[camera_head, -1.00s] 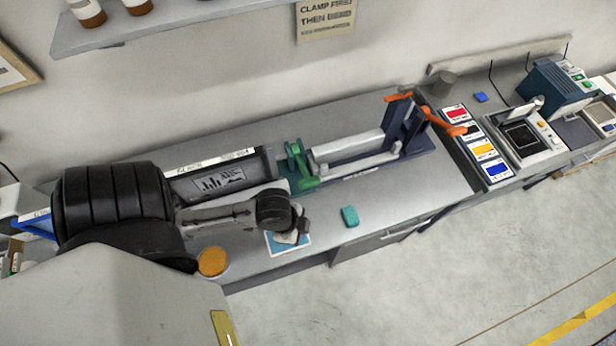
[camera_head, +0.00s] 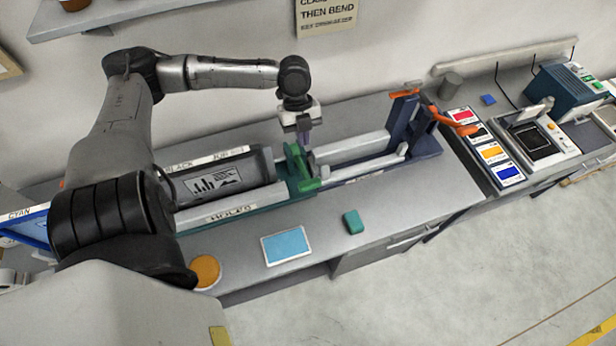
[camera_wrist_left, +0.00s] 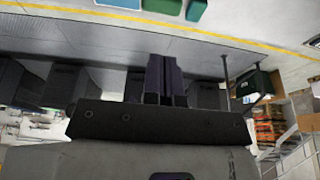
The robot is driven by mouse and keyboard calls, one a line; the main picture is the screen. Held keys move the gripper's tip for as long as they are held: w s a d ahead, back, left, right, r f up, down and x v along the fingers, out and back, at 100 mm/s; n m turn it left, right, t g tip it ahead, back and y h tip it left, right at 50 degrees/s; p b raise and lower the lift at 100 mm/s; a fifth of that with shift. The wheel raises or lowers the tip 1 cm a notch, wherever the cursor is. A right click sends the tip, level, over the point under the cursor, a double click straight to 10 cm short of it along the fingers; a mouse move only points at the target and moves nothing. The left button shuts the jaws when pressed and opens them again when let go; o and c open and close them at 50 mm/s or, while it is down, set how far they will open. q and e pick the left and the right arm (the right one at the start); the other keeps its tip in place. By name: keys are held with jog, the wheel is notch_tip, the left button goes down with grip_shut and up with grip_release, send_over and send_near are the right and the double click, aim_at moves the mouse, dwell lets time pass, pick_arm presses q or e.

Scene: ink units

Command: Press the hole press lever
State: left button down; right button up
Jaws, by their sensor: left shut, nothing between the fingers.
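An orange lever (camera_head: 452,124) sticks out to the right of that frame. A label reading HOLES (camera_head: 232,212) is on its front base. My left gripper (camera_head: 304,140) is shut and empty, pointing down above or behind the green clamp part, well left of the lever. Its dark fingers (camera_wrist_left: 165,78) are together in the left wrist view. The right gripper is not in view.
A light blue pad (camera_head: 286,246), a teal block (camera_head: 353,221) and an orange disc (camera_head: 206,270) lie along the bench front. A panel of colour patches (camera_head: 490,150) and other machines stand right. A shelf (camera_head: 110,15) hangs at the upper left.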

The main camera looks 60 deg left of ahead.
aim_at(309, 183)
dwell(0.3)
pick_arm(q)
jog(key=p+x, duration=0.2)
jog(key=x, duration=1.2)
jog(key=shift+f, duration=0.1)
